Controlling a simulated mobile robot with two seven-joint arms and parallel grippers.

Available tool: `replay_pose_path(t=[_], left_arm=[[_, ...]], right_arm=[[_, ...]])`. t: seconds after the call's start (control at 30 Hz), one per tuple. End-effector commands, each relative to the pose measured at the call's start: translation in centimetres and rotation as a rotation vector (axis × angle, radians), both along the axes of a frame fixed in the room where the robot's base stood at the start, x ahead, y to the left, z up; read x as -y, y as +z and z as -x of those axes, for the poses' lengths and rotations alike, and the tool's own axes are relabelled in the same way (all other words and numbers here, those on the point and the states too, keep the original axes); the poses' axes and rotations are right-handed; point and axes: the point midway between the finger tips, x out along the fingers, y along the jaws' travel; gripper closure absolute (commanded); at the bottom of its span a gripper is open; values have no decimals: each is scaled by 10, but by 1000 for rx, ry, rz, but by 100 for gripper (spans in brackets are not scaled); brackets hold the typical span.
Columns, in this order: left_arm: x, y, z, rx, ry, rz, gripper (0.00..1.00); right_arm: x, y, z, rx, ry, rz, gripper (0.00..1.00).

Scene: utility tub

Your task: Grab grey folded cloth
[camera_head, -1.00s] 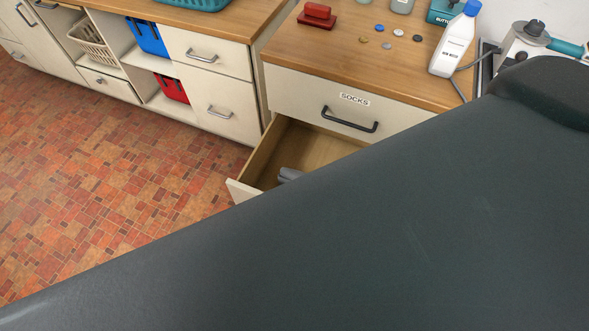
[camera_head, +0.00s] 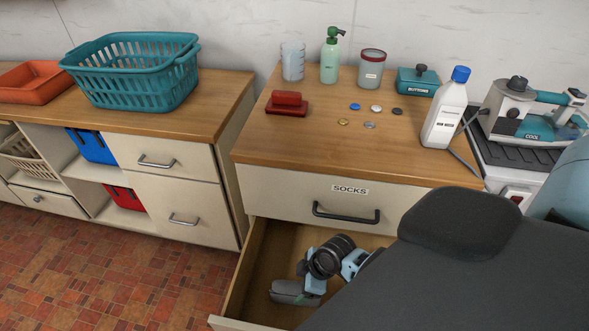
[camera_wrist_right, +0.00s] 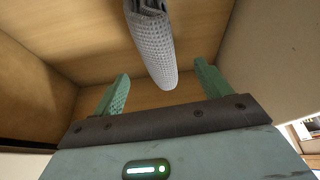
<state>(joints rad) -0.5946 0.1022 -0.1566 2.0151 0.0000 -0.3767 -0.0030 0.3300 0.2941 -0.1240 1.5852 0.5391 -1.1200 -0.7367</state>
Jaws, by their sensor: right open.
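The grey folded cloth (camera_head: 291,298) lies in the open lower drawer (camera_head: 257,276), toward its left side. It shows as a textured grey roll (camera_wrist_right: 157,45) at the top middle of the right wrist view. My right gripper (camera_head: 308,288) is down inside the drawer beside the cloth, partly hidden by its own wrist. In the wrist view my right gripper (camera_wrist_right: 160,76) is open, with its green fingers apart on either side of the cloth's near end. My left gripper is not in view.
The closed SOCKS drawer (camera_head: 320,198) and its black handle (camera_head: 346,214) are just above the open drawer. The drawer's walls surround my right gripper. On the counter are a white bottle (camera_head: 445,112), a red brush (camera_head: 288,104) and several buttons. A teal basket (camera_head: 134,72) stands left.

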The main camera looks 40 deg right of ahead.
Motion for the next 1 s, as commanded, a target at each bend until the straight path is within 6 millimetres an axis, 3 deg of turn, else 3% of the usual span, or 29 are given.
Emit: replay_pose_path(t=[0.27,0.63,1.0], left_arm=[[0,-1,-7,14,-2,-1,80],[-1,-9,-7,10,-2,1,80],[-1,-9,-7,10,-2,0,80]], right_arm=[[-2,-13,-3,-2,-1,0,24],[-8,-56,-15,-3,-2,-1,24],[-9,-58,-17,0,0,0,24]])
